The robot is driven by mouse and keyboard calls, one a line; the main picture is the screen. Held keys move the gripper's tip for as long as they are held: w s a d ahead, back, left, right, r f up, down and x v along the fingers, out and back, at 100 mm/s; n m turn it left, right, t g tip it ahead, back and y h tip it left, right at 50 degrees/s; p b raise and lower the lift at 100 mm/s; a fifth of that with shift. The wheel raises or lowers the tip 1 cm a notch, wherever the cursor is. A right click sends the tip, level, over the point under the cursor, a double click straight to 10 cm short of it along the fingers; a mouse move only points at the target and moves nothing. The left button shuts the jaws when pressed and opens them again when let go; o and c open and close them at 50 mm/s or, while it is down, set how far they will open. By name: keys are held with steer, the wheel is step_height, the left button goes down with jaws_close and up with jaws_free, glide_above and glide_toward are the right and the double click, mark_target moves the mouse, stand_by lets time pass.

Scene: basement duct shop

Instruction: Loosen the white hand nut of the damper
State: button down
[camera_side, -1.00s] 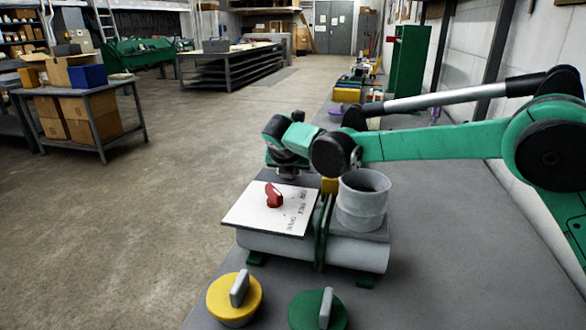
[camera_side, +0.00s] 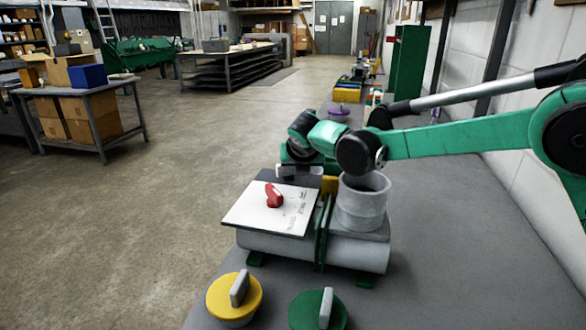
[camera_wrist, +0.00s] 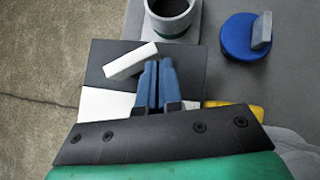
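In the wrist view a white bar-shaped handle, which I take for the white hand nut (camera_wrist: 131,61), lies slantwise over a dark plate (camera_wrist: 103,58). My gripper's blue fingers (camera_wrist: 158,78) are together with only a thin dark line between them, and nothing shows in them. In the side view my gripper (camera_side: 300,165) is behind the damper's white plate (camera_side: 258,218), which bears a red lever (camera_side: 274,196). The fingertips are hidden there.
A grey round collar (camera_side: 362,203) stands on the duct (camera_side: 310,250). A yellow knob (camera_side: 233,300) and a green knob (camera_side: 318,310) stand in front. A blue knob (camera_wrist: 238,40) stands at upper right in the wrist view. The bench at right is bare.

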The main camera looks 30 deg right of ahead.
steer(key=shift+w+d, duration=0.65)
steer(key=shift+d, duration=0.25)
steer(key=shift+w+d, duration=0.1)
steer(key=shift+a, duration=0.2)
stand_by(1.1)
